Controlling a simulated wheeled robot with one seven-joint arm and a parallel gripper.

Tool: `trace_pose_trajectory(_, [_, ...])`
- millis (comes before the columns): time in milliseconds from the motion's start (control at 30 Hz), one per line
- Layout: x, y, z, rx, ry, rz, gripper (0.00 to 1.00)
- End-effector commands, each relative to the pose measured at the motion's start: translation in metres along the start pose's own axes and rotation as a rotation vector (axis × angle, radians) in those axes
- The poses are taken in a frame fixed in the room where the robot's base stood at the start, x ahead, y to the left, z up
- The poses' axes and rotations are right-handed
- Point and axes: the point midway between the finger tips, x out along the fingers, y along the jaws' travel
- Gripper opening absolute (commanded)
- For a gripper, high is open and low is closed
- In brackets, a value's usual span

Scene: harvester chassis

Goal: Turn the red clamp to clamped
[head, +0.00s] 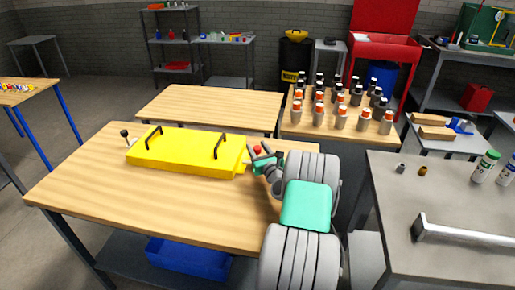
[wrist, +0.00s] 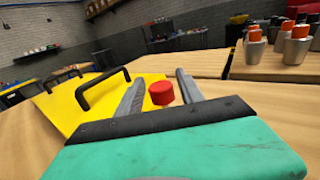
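The red clamp (head: 257,149) shows as a small red spot at the right end of the yellow chassis (head: 190,150). In the wrist view it is a short red cylinder (wrist: 161,92). My gripper (wrist: 159,77) is open, with one grey finger on each side of the red clamp in the picture. Gaps show between the clamp and both fingers; I cannot tell how far ahead of them it is.
The yellow chassis lies on a wooden table (head: 90,185) and has two black handles (head: 222,146). A black knob (head: 124,133) stands at its left end. A table with several orange-capped and black-capped bottles (head: 340,117) is behind right. A grey bench (head: 440,190) stands right.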

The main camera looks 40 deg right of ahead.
Motion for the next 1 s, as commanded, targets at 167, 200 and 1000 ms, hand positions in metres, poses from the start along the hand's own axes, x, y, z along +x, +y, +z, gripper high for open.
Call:
trace_pose_trajectory(167, [0.0,0.0,0.0,0.0,0.001,0.0,0.52])
trace_pose_trajectory(200, [0.0,0.0,0.0,0.0,0.001,0.0,0.52])
trace_pose_trajectory(1000, [-0.078,0.0,-0.001,0.0,0.001,0.0,0.52])
